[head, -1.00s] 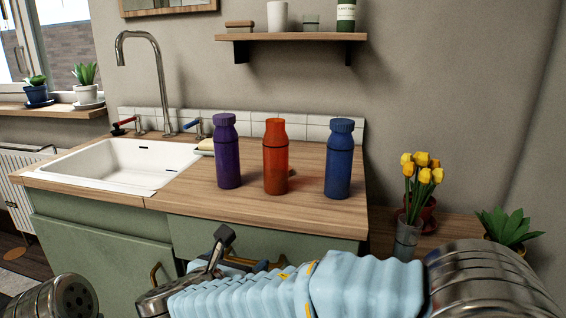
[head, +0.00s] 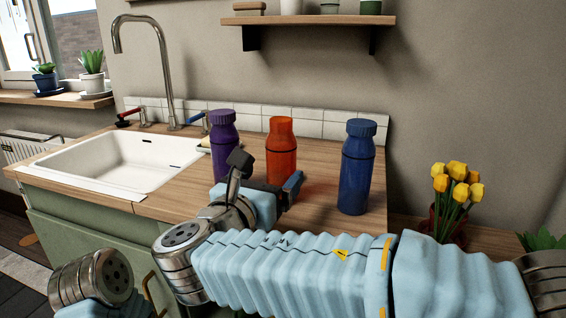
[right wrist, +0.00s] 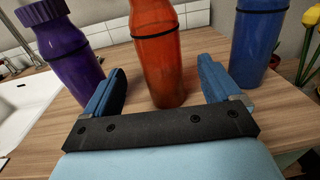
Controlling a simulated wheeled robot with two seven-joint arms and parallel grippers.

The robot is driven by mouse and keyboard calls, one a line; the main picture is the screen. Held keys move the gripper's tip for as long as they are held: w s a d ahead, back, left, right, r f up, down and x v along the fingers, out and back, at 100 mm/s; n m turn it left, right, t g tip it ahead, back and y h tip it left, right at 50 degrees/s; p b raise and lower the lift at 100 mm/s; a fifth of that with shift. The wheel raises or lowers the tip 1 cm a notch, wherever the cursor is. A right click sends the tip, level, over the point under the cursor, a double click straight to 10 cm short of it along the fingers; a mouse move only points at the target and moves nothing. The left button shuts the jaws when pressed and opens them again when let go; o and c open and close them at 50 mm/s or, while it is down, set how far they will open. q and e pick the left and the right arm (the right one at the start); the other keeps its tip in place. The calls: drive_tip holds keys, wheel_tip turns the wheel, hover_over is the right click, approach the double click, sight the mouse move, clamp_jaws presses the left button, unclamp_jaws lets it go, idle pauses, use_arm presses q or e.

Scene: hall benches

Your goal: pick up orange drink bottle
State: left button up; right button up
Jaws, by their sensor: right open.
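The orange drink bottle (head: 281,148) stands upright on the wooden counter, between a purple bottle (head: 223,145) and a blue bottle (head: 357,165). My right gripper (head: 272,182) is open and empty just in front of it, hiding its lower part in the head view. In the right wrist view, the orange bottle (right wrist: 158,50) stands ahead, between the lines of the two blue fingers (right wrist: 162,72). Its top is cut off there, and I cannot tell whether the fingers reach around its sides. My left gripper is not in view.
In the right wrist view, the purple bottle (right wrist: 66,50) is left of the fingers and the blue bottle (right wrist: 257,40) is right. A white sink (head: 120,162) is to the left. Yellow flowers (head: 457,190) stand at right. A tiled wall edge (head: 310,125) and shelf (head: 300,20) are behind.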

sight(285, 160)
drive_tip(key=x, duration=0.7)
drive_tip(key=shift+w+d+r+p, duration=0.1)
drive_tip(key=shift+w+d+p, duration=0.05)
drive_tip(key=shift+w+p, duration=0.25)
drive_tip(key=c, duration=1.2)
